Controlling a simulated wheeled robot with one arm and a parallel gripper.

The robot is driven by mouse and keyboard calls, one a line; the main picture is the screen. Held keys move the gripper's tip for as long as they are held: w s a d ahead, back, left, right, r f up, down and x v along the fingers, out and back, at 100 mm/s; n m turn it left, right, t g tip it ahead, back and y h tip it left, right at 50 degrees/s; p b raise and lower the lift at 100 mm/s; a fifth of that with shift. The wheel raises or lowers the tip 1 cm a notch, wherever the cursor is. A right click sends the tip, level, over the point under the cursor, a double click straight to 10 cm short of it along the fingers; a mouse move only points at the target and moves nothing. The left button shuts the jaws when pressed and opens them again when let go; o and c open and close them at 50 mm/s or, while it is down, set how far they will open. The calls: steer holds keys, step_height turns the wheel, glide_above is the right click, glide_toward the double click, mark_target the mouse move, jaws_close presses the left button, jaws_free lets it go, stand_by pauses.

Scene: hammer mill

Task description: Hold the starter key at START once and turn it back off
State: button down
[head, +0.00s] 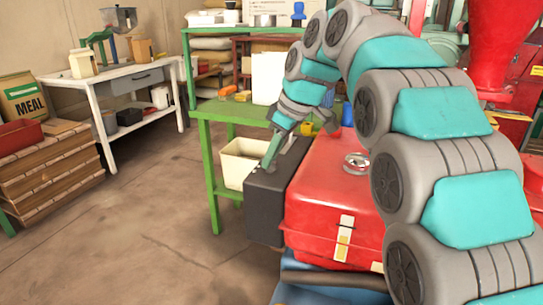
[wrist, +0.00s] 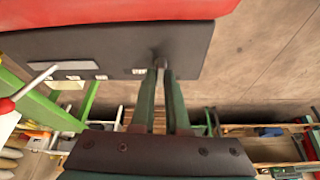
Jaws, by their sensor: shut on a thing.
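The black control box (head: 268,196) is fixed to the side of the red engine (head: 330,185). In the wrist view its dark panel (wrist: 110,45) fills the upper part, with small white labels along one edge. My gripper (head: 270,160) reaches down to the box from above. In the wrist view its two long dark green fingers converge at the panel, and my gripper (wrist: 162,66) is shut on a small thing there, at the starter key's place. The key itself is almost wholly hidden between the fingertips, so its turn position cannot be told.
A thin metal rod with a red end (wrist: 36,82) shows beside the labels. A green table (head: 240,112) with a cream bin (head: 240,162) stands behind the box. A white workbench (head: 130,80) is at the back left. The floor (head: 150,220) at left is clear.

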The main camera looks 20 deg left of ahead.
mark_target(281, 177)
steer(key=shift+r+m, duration=0.1)
steer(key=shift+m, duration=0.5)
steer(key=shift+s+m+t, duration=0.1)
steer(key=shift+m+t, duration=0.3)
steer(key=shift+m, duration=0.1)
steer(key=c, duration=0.9)
jaws_free()
steer(key=shift+v, duration=3.8)
